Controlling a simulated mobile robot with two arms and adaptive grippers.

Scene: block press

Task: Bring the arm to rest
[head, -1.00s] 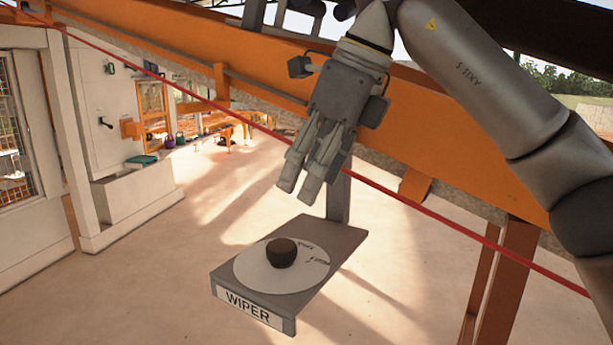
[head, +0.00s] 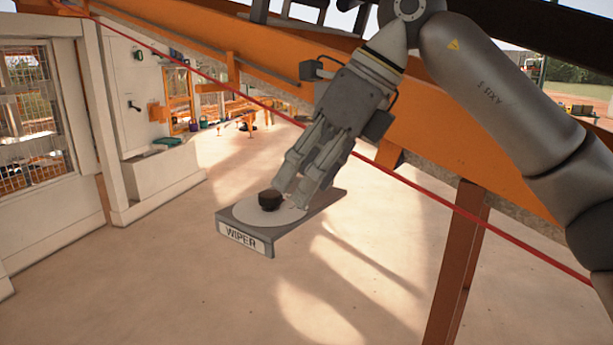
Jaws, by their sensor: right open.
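My right gripper (head: 292,192) hangs from the arm that comes in from the upper right. Its fingers point down and to the left, and it is open. Its fingertips overlap the grey wiper stand (head: 245,252) in the picture, just right of the dark knob (head: 269,200). The knob sits on the pale round disc (head: 242,215) on top of the stand. I cannot tell whether the fingertips touch the disc. The gripper hides the right part of the disc. My left gripper is not in view.
A large orange beam (head: 215,45) slopes across behind the gripper. A thin red rail (head: 460,210) runs below it. A brown post (head: 455,270) stands at the right. A white wall with a sink (head: 165,180) is at the left. The floor (head: 170,290) in front is clear.

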